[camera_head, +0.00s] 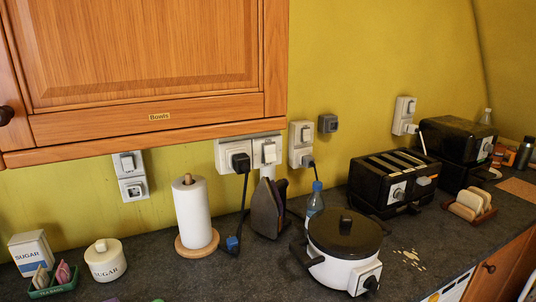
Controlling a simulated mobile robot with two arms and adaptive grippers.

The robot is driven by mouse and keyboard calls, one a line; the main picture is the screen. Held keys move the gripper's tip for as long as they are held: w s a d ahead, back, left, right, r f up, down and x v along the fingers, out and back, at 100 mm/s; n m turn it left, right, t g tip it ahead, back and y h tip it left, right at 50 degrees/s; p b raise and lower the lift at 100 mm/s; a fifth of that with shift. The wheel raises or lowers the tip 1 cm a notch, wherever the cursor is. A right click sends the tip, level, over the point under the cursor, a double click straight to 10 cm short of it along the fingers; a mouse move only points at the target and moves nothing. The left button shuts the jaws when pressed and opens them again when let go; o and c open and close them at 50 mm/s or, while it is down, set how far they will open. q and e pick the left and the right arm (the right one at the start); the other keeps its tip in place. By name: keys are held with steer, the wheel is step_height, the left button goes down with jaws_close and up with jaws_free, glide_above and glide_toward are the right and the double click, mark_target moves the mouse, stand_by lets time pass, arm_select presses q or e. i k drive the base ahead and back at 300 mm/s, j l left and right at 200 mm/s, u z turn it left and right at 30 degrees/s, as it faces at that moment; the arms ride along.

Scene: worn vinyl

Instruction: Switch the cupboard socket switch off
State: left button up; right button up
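A wooden wall cupboard (140,57) with a small "Bowls" label fills the upper left. Below its left part is a white switch above a socket (131,175), with no plug seen in it. Below its right end is a wide white double socket (228,156); a black plug (241,163) with a hanging cable sits in it, and a white switch or plug (268,151) is beside it. Just right of the cupboard is another white switched socket (301,134) with a black plug low on it. Switch positions are too small to tell. Neither gripper is in view.
On the dark worktop (150,268) stand a paper towel roll (192,212), an iron (267,208), a bottle (315,200), a white cooker (344,250) and two black toasters.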

mark_target(269, 150)
steer(key=k+l+z, duration=0.1)
steer(key=l, duration=0.6)
steer(key=k+l+z, duration=0.15)
steer(key=l, duration=0.55)
steer(key=k+l+z, duration=0.1)
steer(key=l, duration=0.6)
